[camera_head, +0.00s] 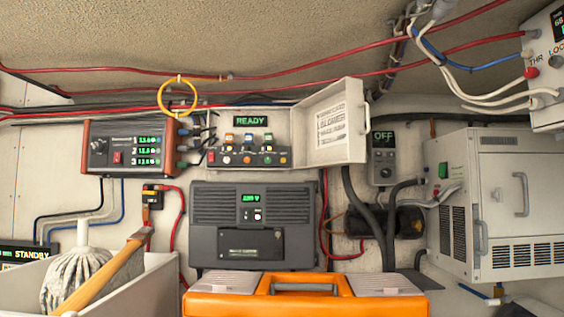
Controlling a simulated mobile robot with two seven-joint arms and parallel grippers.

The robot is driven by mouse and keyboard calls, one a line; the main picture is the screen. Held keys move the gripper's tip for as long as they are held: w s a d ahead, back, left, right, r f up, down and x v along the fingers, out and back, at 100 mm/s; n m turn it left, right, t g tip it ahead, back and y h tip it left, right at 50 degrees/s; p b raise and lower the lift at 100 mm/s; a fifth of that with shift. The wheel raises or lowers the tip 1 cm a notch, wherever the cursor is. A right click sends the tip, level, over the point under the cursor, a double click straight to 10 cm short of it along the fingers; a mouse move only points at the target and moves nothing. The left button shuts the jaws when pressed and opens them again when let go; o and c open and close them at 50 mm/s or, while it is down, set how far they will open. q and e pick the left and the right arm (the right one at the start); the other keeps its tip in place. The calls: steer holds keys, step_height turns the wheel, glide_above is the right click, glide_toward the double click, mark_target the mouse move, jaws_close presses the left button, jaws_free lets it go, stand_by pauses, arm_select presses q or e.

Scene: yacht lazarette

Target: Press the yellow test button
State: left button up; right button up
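An open control box (250,140) is on the back wall, left of centre, with a green READY display (250,121). Its pale lid (330,125) is swung open to the right. Inside is a dark panel with a row of small coloured buttons (248,159) along its lower part. Above them are small parts with orange or yellow and blue caps (248,137). The labels are too small to read, and I cannot tell surely which part is the yellow test button. Neither of my grippers shows in this view.
An orange toolbox (305,304) stands in front at the bottom centre. A mop head (90,275) and wooden handle stand at lower left. A dark 230 V unit (252,225) is below the box. A yellow cable loop (178,98) hangs just to its upper left.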

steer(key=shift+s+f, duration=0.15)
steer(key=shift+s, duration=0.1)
